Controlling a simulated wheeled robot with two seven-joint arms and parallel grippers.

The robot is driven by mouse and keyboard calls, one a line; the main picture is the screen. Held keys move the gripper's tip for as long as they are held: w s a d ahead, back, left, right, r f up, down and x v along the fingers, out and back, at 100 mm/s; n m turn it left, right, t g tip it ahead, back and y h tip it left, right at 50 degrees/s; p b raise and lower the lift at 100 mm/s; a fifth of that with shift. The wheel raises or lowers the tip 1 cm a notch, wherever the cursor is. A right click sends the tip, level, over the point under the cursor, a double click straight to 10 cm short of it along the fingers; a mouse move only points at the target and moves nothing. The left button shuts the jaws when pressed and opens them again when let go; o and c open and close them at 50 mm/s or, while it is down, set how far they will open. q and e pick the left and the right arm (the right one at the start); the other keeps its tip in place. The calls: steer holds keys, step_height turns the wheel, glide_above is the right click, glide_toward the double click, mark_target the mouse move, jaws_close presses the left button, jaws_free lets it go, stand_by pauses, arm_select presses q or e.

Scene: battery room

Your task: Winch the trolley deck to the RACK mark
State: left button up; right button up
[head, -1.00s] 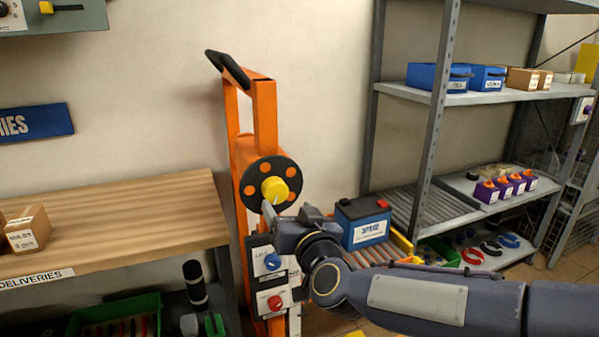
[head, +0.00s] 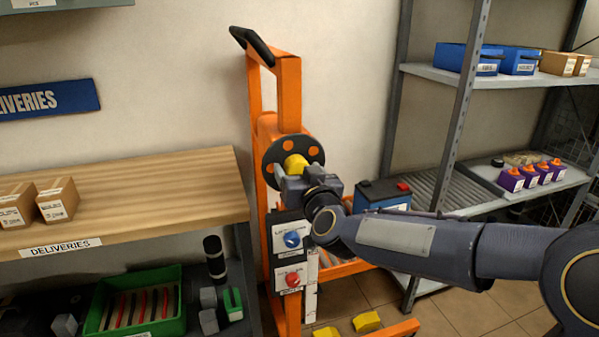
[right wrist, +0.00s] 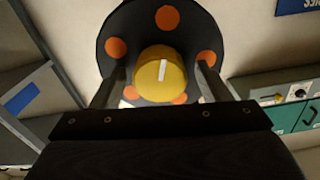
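The orange trolley (head: 290,95) stands by the wall. On its mast is a black winch disc (head: 272,172) with orange dots and a yellow knob (head: 295,164) at its centre, also seen in the right wrist view (right wrist: 160,75). My right gripper (head: 296,174) is at the knob, open; its fingers (right wrist: 160,85) lie on either side of the knob with gaps visible. A blue battery (head: 375,203) sits behind my right arm. A white scale strip (head: 311,290) runs down the mast; its marks are not legible. The deck is mostly hidden. My left gripper is not in view.
A wooden deliveries bench (head: 120,200) is left, a grey rack (head: 470,95) right. Yellow blocks (head: 366,321) are low by the trolley's orange leg.

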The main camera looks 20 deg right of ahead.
steer(key=c, duration=0.9)
steer(key=shift+c, duration=0.2)
steer(key=shift+m, duration=0.3)
steer(key=shift+f+m+b, duration=0.1)
steer(key=shift+m+b, duration=0.6)
steer(key=shift+m, duration=0.2)
steer(key=m+b, duration=0.1)
steer(key=m, duration=0.2)
steer(key=shift+m+b, duration=0.3)
steer(key=shift+b, duration=0.1)
steer(key=m+b, duration=0.2)
steer(key=m, duration=0.3)
steer(key=shift+m, duration=0.3)
steer(key=o, duration=1)
